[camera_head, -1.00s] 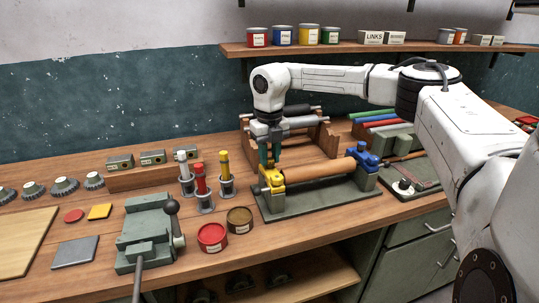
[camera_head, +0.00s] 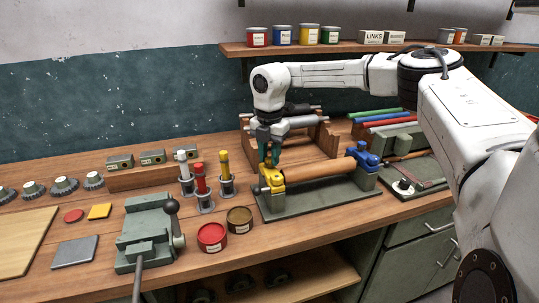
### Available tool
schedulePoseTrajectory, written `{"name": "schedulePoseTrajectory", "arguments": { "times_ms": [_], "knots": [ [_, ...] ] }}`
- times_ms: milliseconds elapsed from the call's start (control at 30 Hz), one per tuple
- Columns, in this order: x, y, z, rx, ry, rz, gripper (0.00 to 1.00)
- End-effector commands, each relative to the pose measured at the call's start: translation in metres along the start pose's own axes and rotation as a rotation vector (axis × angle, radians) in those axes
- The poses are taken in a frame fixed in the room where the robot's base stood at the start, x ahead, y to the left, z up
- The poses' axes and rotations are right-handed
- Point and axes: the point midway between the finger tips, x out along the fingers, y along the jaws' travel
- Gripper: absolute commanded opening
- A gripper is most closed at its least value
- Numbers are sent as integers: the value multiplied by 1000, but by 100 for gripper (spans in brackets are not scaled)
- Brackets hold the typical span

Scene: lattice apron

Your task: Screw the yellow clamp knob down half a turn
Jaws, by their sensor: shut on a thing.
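The yellow clamp (camera_head: 272,182) stands at the left end of a dark green fixture base (camera_head: 318,200) on the bench. A brown roller (camera_head: 318,170) lies in the fixture between the yellow clamp and a blue clamp (camera_head: 364,157) at the right end. My gripper (camera_head: 269,158) points down from above at the top of the yellow clamp, its greenish fingers shut on the yellow knob. The fingers mostly hide the knob, so its angle cannot be told.
A rack with grey rollers (camera_head: 296,122) stands close behind my gripper. Red and yellow upright tools (camera_head: 200,180) in holders stand to the left, with a red tin (camera_head: 212,237) and a brown tin (camera_head: 240,219) in front. A green vise (camera_head: 148,235) is further left.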

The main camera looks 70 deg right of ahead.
Motion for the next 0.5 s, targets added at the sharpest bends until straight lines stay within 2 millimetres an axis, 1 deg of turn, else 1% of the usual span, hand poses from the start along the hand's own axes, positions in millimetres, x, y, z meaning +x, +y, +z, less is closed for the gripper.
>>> {"name": "schedulePoseTrajectory", "arguments": {
  "times_ms": [500],
  "knots": [
    [-1, 1, 0, 475, -2, 3, 0]
  ]
}}
